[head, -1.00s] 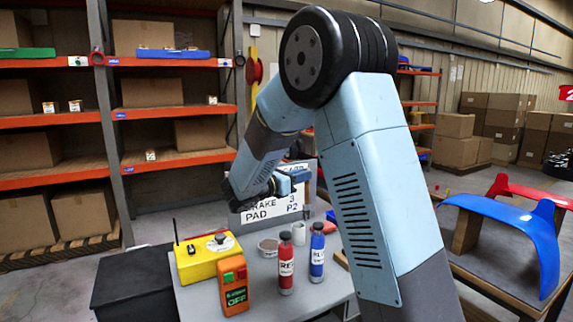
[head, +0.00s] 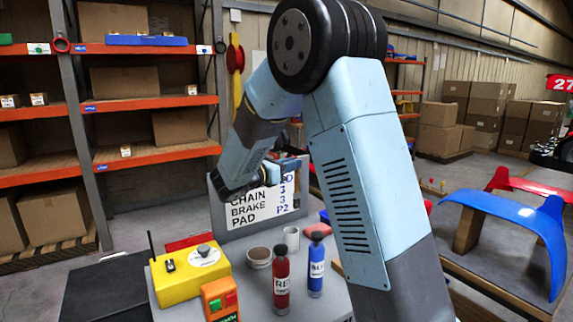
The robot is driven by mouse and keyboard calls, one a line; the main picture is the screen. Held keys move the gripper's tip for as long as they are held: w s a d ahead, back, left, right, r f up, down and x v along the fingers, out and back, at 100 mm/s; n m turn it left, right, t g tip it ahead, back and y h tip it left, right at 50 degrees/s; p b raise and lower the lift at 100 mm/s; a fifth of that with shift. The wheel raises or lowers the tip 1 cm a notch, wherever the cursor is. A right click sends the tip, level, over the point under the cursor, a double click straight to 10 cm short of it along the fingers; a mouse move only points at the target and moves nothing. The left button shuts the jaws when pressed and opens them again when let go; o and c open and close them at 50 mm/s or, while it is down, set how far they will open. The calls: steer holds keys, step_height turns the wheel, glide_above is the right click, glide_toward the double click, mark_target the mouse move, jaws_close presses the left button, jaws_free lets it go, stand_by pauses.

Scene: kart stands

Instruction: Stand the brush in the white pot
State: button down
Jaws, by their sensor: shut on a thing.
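The white pot (head: 291,238) stands upright on the grey table, behind the red and blue bottles. No brush shows standing in it, though its inside is hard to see. My gripper (head: 291,167) is above and behind the pot in the picture, in front of the sign board. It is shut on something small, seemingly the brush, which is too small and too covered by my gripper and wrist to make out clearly.
A red bottle (head: 282,283), a blue bottle (head: 316,265) and a brown-filled tin (head: 259,257) stand close around the pot. A yellow box with an antenna (head: 190,272) and an orange control box (head: 220,299) are left. A sign board (head: 254,207) rises behind.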

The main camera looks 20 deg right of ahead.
steer(key=shift+a+t, duration=0.3)
steer(key=shift+a, duration=0.55)
steer(key=shift+f, duration=0.1)
step_height(320, 180, down, 12)
stand_by(1.0)
steer(key=shift+s, duration=0.1)
steer(key=c, duration=1)
jaws_free()
steer(key=shift+a, duration=0.1)
steer(key=v, duration=1.3)
steer(key=shift+s+a, duration=0.15)
steer(key=shift+a, duration=0.15)
steer(key=shift+d, duration=0.1)
